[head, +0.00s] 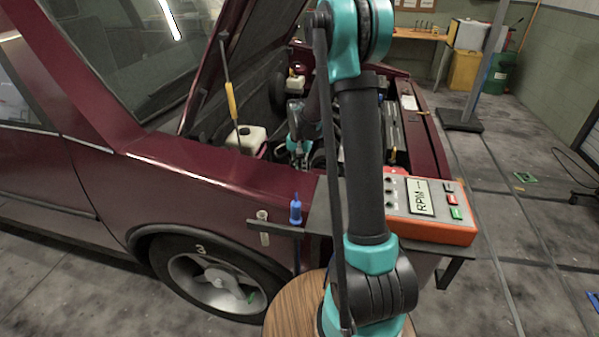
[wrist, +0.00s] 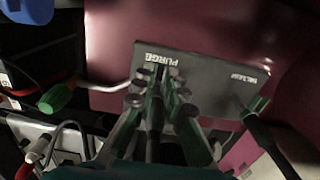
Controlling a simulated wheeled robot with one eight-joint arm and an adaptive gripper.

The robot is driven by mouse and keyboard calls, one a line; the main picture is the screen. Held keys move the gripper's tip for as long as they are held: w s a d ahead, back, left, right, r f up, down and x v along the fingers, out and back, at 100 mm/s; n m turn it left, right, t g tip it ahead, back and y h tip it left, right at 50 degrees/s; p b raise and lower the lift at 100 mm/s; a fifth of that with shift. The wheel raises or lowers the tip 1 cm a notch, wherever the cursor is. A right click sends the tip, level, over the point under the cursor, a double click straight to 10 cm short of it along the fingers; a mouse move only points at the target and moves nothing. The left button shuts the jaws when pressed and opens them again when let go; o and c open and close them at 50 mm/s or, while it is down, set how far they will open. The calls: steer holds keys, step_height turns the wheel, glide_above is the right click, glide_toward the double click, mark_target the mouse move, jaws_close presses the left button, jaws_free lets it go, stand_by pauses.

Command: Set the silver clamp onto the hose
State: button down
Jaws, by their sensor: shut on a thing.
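My gripper (wrist: 158,84) is shut, its fingertips in front of a grey plate marked PURGE in the wrist view. The held thing is mostly hidden between the fingers. I take it for the silver clamp, but its shape does not show clearly. In the head view my gripper (head: 300,150) is low in the open engine bay, partly behind my arm. I cannot make out the hose for certain in either view, nor whether the held thing touches it.
In the wrist view the grey plate (wrist: 215,88) stands against dark red bodywork, with a green-handled tool (wrist: 57,97) at left. In the head view are a white reservoir (head: 246,139), the hood prop (head: 230,95) and an orange RPM box (head: 430,225) on the fender shelf.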

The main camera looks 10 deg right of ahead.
steer(key=shift+r, duration=1.55)
steer(key=c, duration=1.5)
jaws_free()
steer(key=shift+c, duration=0.2)
step_height(320, 180, up, 12)
